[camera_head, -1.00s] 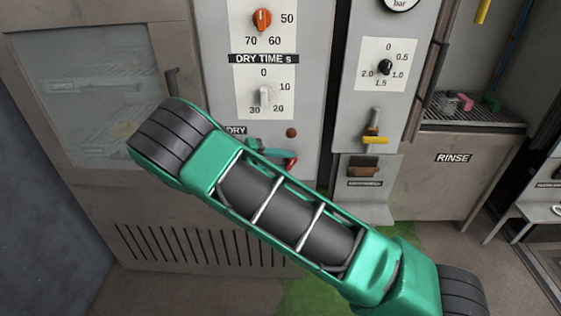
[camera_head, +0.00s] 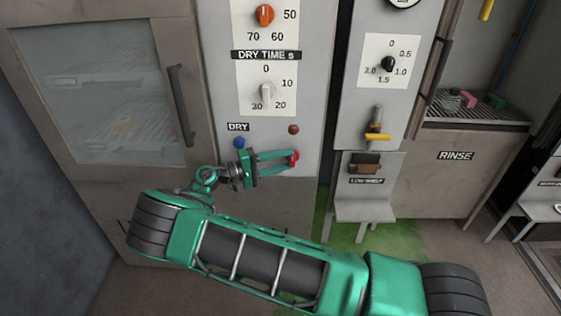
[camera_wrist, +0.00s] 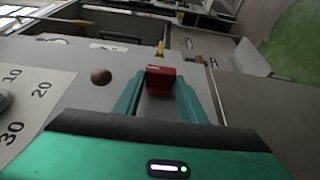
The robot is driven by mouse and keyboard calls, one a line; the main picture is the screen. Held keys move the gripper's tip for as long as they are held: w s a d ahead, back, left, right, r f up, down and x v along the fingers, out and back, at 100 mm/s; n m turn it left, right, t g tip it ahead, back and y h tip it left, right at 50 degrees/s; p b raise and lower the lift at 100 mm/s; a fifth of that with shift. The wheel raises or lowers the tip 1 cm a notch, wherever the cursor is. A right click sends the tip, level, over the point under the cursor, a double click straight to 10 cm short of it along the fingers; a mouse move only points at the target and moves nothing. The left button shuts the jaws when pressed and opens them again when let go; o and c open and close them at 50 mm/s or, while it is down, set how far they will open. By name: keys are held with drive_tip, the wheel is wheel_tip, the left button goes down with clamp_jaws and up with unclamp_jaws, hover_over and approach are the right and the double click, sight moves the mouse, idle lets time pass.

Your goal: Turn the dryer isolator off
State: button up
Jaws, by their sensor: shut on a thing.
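The dryer isolator is a small red handle (camera_head: 293,158) on the grey dryer control panel, below the dry time dial and a brown round button. In the wrist view the red handle (camera_wrist: 160,80) sits between the tips of my two green fingers. My gripper (camera_head: 290,159) reaches it from the left and is shut on it. In the wrist view my gripper (camera_wrist: 158,88) has a finger on each side of the handle. The part of the isolator behind the handle is hidden.
A brown button (camera_head: 293,129) is just above the handle, and a blue button (camera_head: 239,143) is to the left. The white dry time knob (camera_head: 266,92) is higher up. A yellow-handled lever (camera_head: 377,137) is on the panel to the right. The dryer door handle (camera_head: 181,105) stands at left.

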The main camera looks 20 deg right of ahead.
drive_tip(key=shift+a+f, duration=0.15)
drive_tip(key=shift+f, duration=0.1)
drive_tip(key=o, duration=1)
drive_tip(key=shift+o, duration=0.3)
drive_tip(key=shift+r, duration=0.1)
drive_tip(key=a, duration=1)
drive_tip(key=shift+s+a, duration=0.35)
drive_tip(key=shift+a, duration=0.05)
